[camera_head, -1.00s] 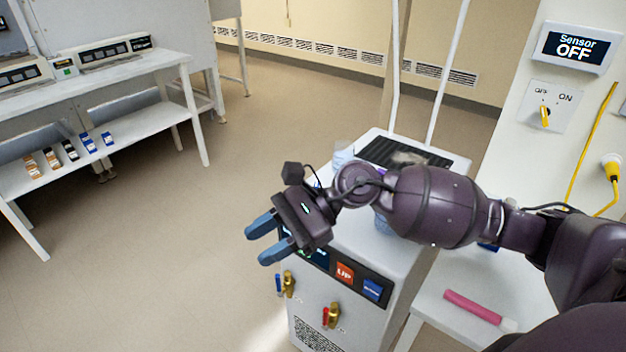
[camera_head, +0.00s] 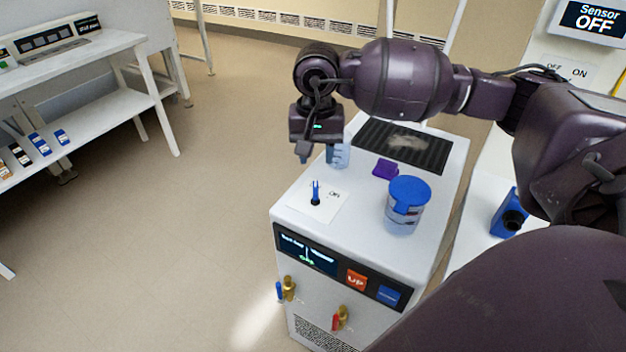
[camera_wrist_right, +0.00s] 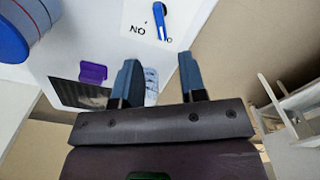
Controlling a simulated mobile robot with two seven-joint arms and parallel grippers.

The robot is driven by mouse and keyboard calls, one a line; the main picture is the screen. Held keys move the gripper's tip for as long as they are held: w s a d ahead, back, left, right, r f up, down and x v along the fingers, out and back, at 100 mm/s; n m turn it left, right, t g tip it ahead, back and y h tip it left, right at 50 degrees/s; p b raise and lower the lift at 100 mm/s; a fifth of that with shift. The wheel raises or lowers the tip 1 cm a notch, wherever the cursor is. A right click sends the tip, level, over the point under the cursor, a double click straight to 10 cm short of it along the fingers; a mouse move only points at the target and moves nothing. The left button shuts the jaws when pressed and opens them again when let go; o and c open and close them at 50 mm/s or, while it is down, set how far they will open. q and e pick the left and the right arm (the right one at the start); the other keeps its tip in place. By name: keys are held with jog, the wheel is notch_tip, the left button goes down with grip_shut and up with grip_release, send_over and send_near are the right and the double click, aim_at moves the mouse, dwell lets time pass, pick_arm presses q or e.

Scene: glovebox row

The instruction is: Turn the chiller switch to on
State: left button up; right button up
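The chiller (camera_head: 350,240) is a white cabinet with a dark display panel on its front. Its switch (camera_head: 315,193) is a small blue lever with a dark base on a white plate on the top; an ON label lies to its right. The switch also shows at the top of the right wrist view (camera_wrist_right: 160,20). I cannot tell its setting for sure. My right gripper (camera_head: 320,156) is open and empty, pointing down, above and behind the switch without touching it. Its two blue fingers (camera_wrist_right: 159,65) are spread in the wrist view. My left gripper is out of view.
A blue-lidded jar (camera_head: 405,205), a purple block (camera_head: 385,169), a pale clear item (camera_head: 341,154) and a black mat (camera_head: 405,145) are on the chiller top. A wall sensor display (camera_head: 592,18) reads OFF. A white bench (camera_head: 90,55) stands left; floor between is clear.

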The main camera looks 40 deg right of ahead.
aim_at(315, 186)
notch_tip(315, 186, down, 8)
jog(key=shift+f+b, duration=0.15)
jog(key=shift+b, duration=0.15)
jog(key=shift+w, duration=0.1)
grip_shut()
